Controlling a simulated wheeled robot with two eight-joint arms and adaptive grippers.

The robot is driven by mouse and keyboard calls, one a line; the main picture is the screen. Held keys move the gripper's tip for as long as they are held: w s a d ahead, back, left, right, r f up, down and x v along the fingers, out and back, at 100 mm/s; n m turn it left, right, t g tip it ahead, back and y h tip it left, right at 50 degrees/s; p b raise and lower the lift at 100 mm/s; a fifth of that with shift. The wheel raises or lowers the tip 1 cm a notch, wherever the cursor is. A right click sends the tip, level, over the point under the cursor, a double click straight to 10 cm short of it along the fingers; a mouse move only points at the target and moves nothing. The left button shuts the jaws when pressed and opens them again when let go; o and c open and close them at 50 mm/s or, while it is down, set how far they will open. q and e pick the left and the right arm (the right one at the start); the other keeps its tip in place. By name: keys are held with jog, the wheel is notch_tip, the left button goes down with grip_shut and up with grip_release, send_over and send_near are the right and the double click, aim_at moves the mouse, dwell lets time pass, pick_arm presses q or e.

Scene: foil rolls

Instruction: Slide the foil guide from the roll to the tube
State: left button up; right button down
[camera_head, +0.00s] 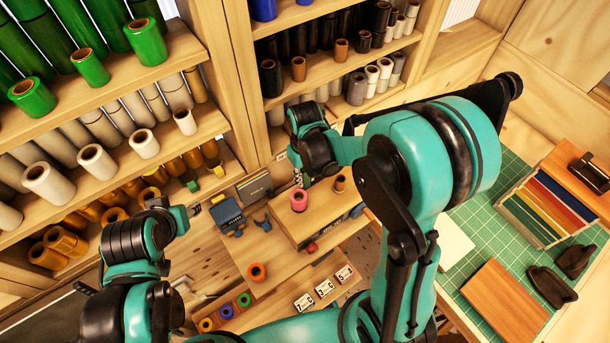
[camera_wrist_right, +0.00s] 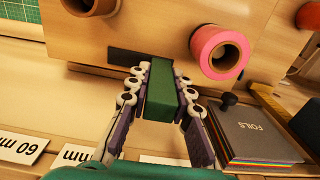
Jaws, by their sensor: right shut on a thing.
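In the right wrist view, my right gripper (camera_wrist_right: 162,95) is shut on a green block (camera_wrist_right: 161,92), likely the foil guide. The block's far end is at a dark slot (camera_wrist_right: 125,58) in a wooden stand. A pink roll (camera_wrist_right: 220,52) is beyond it to the right, and a brown tube (camera_wrist_right: 92,4) is at upper left. In the head view the pink roll (camera_head: 299,201) and brown tube (camera_head: 340,183) stand on the wooden stand (camera_head: 318,208). My right gripper (camera_head: 299,180) is behind the pink roll; the block is hidden there. My left gripper (camera_head: 195,209) is away to the left; its jaw opening is unclear.
A FOILS booklet (camera_wrist_right: 255,132) lies close to the right fingers. Shelves of rolls (camera_head: 110,170) rise at left and back. A green cutting mat (camera_head: 470,240) is at right.

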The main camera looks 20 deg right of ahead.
jog(key=d, duration=0.1)
jog(key=w+d+b, duration=0.1)
jog(key=d, duration=0.1)
jog(key=w+d, duration=0.1)
jog(key=d, duration=0.1)
jog(key=shift+b, duration=0.4)
jog(key=shift+a+r, duration=0.1)
jog(key=c, duration=1.4)
grip_release()
jog(key=shift+o, duration=0.4)
jog(key=shift+d, duration=0.2)
jog(key=shift+a+r, duration=0.1)
jog(key=shift+r, duration=0.15)
notch_tip(320, 180, up, 11)
jog(key=shift+r, duration=0.2)
jog(key=shift+f, duration=0.1)
